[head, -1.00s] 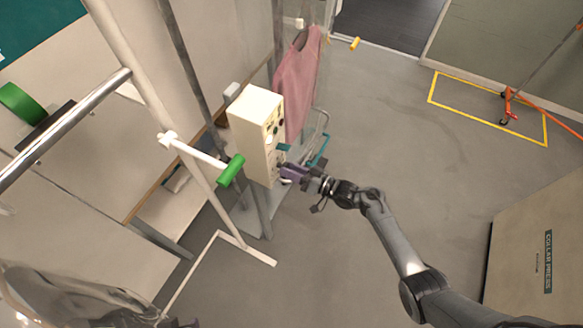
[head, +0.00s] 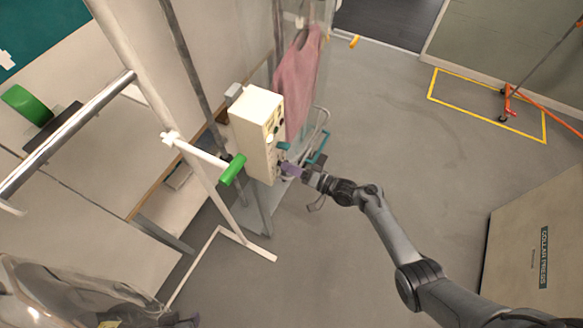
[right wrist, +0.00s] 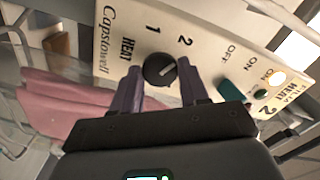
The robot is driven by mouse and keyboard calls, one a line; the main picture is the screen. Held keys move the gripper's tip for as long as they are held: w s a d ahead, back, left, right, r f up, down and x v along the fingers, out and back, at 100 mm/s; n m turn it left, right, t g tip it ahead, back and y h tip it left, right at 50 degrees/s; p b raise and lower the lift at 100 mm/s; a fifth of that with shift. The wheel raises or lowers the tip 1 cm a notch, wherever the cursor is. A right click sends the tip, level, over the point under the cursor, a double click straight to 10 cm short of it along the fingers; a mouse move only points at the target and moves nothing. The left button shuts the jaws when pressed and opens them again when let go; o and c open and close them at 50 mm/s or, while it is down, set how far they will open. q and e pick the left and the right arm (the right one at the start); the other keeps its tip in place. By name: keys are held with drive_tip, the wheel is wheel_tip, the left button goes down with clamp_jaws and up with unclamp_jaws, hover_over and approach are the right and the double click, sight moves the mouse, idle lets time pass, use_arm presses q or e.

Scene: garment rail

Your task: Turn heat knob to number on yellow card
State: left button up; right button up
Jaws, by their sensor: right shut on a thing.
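The cream control box (head: 257,135) stands near the middle of the head view, its panel facing right. In the right wrist view the dark round heat knob (right wrist: 160,69) sits beside the printed HEAT, 1 and 2. Its light mark points up and right, roughly to the 2 side. My right gripper (right wrist: 162,84) is shut on the knob, one purple finger on each side; it also shows at the box in the head view (head: 290,170). A yellowish card (right wrist: 286,97) at the panel's right end reads HEAT 2. My left gripper is not in view.
A teal switch (right wrist: 232,90) and a lit round lamp (right wrist: 277,78) are near the right finger. A pink garment (head: 297,85) hangs behind the box. A green-ended white bar (head: 232,170) is left of it.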

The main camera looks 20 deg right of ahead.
drive_tip(key=o, duration=1)
drive_tip(key=v, duration=1)
drive_tip(key=shift+s+d+b, duration=0.25)
drive_tip(key=shift+d+b, duration=0.05)
drive_tip(key=shift+b, duration=0.1)
